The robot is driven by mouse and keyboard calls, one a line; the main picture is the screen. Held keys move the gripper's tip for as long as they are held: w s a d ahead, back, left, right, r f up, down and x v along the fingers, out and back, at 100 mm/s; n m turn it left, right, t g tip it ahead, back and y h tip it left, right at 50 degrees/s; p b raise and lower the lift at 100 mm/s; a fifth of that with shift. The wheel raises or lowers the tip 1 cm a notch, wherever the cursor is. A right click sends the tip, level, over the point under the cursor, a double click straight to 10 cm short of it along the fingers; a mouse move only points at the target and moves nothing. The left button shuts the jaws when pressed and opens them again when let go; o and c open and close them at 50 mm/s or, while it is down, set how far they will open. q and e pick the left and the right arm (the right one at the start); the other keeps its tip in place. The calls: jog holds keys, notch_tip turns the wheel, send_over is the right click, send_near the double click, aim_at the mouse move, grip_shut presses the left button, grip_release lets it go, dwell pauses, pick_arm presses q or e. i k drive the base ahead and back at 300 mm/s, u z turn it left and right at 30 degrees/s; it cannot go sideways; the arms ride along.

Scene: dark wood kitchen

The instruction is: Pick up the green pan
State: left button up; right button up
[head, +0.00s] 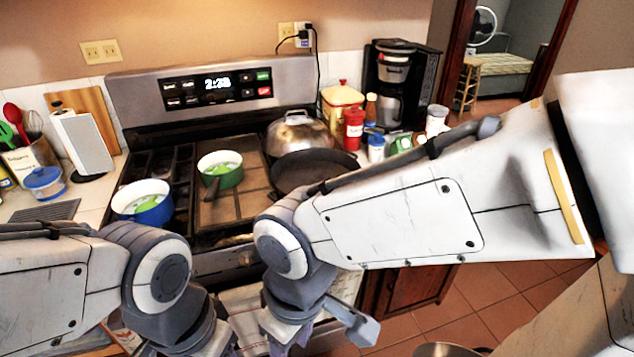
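The green pan (231,180) sits on the middle of the stovetop. It has a white inside with something green in it, and its dark handle points toward the front left. My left gripper (222,346) is at the bottom edge of the head view, in front of the stove and well short of the pan. My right gripper (290,346) is beside it, also low and in front of the stove. Both point down and are apart from the pan. Their fingertips are cut off or hidden, so their opening does not show.
A blue pot (150,212) stands on the stove left of the pan. A black skillet (300,172) and a domed metal lid (298,133) are to its right. My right forearm crosses in front of the right counter, with a coffee maker (397,75) behind.

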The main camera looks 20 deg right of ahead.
aim_at(220, 169)
jog(key=u, duration=1.75)
jog(key=k, duration=0.9)
jog(key=z, duration=1.65)
jog(key=i, duration=1)
jog(key=z, duration=0.05)
